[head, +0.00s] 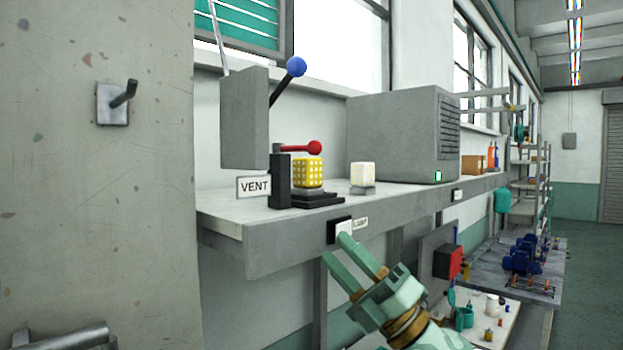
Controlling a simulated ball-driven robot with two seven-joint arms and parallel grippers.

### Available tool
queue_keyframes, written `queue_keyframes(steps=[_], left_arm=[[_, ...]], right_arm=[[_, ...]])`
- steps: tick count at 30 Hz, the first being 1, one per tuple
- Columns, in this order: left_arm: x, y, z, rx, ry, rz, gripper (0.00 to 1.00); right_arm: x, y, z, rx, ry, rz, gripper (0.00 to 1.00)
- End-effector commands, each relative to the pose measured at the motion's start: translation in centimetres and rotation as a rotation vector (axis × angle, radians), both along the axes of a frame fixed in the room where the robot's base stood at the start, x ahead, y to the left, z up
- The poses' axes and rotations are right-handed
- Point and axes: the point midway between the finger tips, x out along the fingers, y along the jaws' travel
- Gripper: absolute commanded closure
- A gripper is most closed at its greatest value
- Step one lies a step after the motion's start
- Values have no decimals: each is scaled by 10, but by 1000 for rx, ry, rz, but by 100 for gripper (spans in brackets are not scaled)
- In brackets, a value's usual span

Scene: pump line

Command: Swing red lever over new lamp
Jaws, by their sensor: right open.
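The red lever (300,148) has a red ball end and sticks out to the right from a black post (280,182) on the grey shelf. It lies level, just above a yellow gridded block (308,172) on a black base. I cannot tell whether it touches the block. A small cream-white block (362,173) stands on a grey base to the right. I cannot tell which block is the new lamp. My right gripper (338,252) is open and empty, below the shelf's front edge in the picture, its upper fingertip overlapping the switch plate. My left gripper is not in view.
The shelf (222,208) carries a "VENT" sign (254,187), a grey panel with a blue-balled lever (296,67) and a large grey box (400,135). A labelled switch plate (340,231) is on its front edge. A concrete pillar (100,200) fills the left.

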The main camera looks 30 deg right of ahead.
Motion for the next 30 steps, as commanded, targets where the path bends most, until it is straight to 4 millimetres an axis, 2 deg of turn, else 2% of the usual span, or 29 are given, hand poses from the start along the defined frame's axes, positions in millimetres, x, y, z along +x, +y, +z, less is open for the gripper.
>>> queue_keyframes(steps=[1, 5, 7, 9, 12, 15, 18, 23, 26, 30], left_arm=[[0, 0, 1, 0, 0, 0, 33], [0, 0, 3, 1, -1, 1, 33], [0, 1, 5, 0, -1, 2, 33], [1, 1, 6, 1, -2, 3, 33], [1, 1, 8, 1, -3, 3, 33], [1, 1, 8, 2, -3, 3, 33], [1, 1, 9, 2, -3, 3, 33], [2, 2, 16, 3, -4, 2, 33], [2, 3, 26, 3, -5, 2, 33], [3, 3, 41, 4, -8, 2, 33]], right_arm=[[-8, 6, 22, -93, -58, 17, 59], [-35, 25, 71, -436, -187, 34, 59], [-49, 25, 95, -675, -219, -6, 59], [-61, 14, 114, -883, -199, -89, 59], [-75, -13, 136, -1068, -118, -228, 59], [-89, -38, 152, -1148, -36, -340, 59], [-97, -52, 160, -1172, 16, -400, 59], [-87, -50, 163, -1176, 34, -411, 59], [-71, -39, 165, -1176, 32, -407, 59], [-40, -20, 166, -1174, 31, -405, 59]])
